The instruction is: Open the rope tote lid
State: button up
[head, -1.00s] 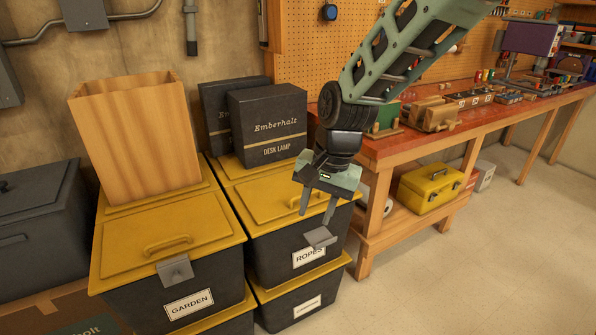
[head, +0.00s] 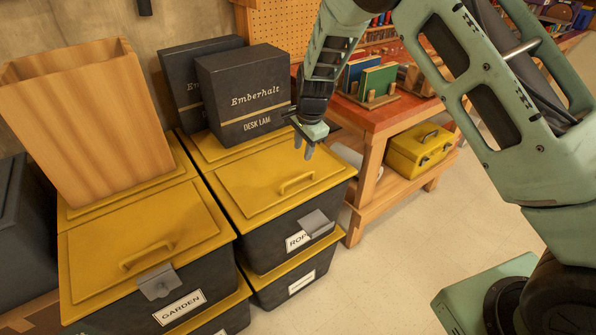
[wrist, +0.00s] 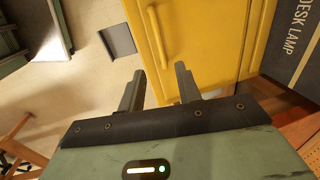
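The rope tote (head: 277,243) is dark, with a yellow lid (head: 250,200) lying flat and shut; its label is partly covered by the grey latch (head: 317,223), which juts out from the front. The lid's yellow bar handle (head: 297,183) lies near the front edge. The wrist view also shows the handle (wrist: 157,37), the lid (wrist: 205,45) and the latch (wrist: 117,39). My gripper (head: 303,154) is above the lid, behind the handle in the head view. Its fingers (wrist: 159,73) are open and empty, pointing down, apart from the handle.
Two dark lamp boxes (head: 250,90) stand on the rear of the rope tote's top. The garden tote (head: 140,235) is close on the left, bearing a tall wooden bin (head: 90,125). The red-topped workbench (head: 375,115) with a yellow toolbox (head: 420,148) stands right. Floor in front is clear.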

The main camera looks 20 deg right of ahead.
aim_at(298, 177)
jog(key=f, duration=0.3)
jog(key=w+f+p, duration=0.1)
jog(key=f, duration=0.3)
jog(key=w+f, duration=0.1)
jog(key=f, duration=0.3)
jog(key=shift+w+a+f, duration=0.1)
jog(key=shift+a+f, duration=0.15)
jog(key=shift+a, duration=0.1)
grip_shut()
